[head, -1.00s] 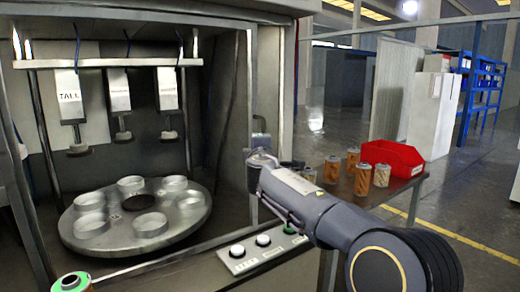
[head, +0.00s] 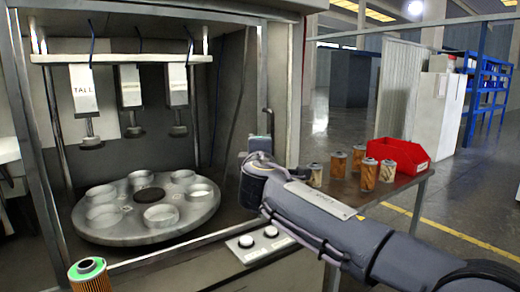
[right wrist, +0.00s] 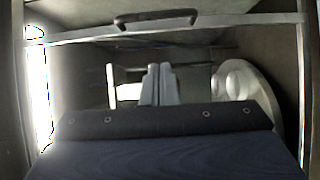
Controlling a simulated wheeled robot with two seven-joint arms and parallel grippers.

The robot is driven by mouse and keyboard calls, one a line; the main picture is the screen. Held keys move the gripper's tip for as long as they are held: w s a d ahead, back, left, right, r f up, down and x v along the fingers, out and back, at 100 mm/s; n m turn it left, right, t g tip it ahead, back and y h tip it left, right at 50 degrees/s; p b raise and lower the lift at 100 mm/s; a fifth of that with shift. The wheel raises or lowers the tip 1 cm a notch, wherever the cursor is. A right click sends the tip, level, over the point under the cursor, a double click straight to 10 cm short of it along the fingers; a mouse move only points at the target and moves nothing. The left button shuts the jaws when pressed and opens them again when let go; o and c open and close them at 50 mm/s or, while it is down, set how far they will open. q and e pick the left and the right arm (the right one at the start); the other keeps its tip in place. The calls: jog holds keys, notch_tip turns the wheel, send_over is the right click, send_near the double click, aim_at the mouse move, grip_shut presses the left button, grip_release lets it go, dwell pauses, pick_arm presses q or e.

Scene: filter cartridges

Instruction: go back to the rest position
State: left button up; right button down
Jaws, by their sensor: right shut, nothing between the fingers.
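My right arm (head: 335,220) reaches in from the lower right of the head view, in front of the machine's right post and the side table. Its gripper fingers cannot be made out there. In the right wrist view my right gripper (right wrist: 159,85) shows its pale fingers together, with nothing between them. My left gripper is not in view. An orange filter cartridge with a green top (head: 88,273) shows at the lower left edge of the head view; its lower part is cut off.
A round turntable (head: 140,228) with several ring-shaped holders sits inside the machine, under three hanging press heads. A button panel (head: 258,244) is on the front ledge. Several cartridges (head: 368,174) and a red bin (head: 398,154) stand on the side table. Floor lies open to the right.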

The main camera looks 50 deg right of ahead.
jog(key=s+a+f+m+g+y, duration=0.25)
jog(key=s+a+f+y, duration=0.2)
jog(key=f, duration=0.55)
jog(key=s+a+f+m+g+y, duration=0.1)
jog(key=s+a+f+m+y, duration=0.35)
jog(key=f, duration=0.55)
jog(key=s+a+f+m+g+y, duration=0.2)
jog(key=s+a+f+y, duration=0.3)
jog(key=a, duration=0.6)
jog(key=s+a+f+m+g+y, duration=0.1)
jog(key=s+a+f+y, duration=0.2)
jog(key=s+a+f, duration=0.55)
notch_tip(320, 180, up, 20)
jog(key=w+a+p, duration=0.1)
jog(key=w+p, duration=0.1)
jog(key=p, duration=1.7)
jog(key=shift+w+a, duration=0.15)
jog(key=shift+r, duration=0.1)
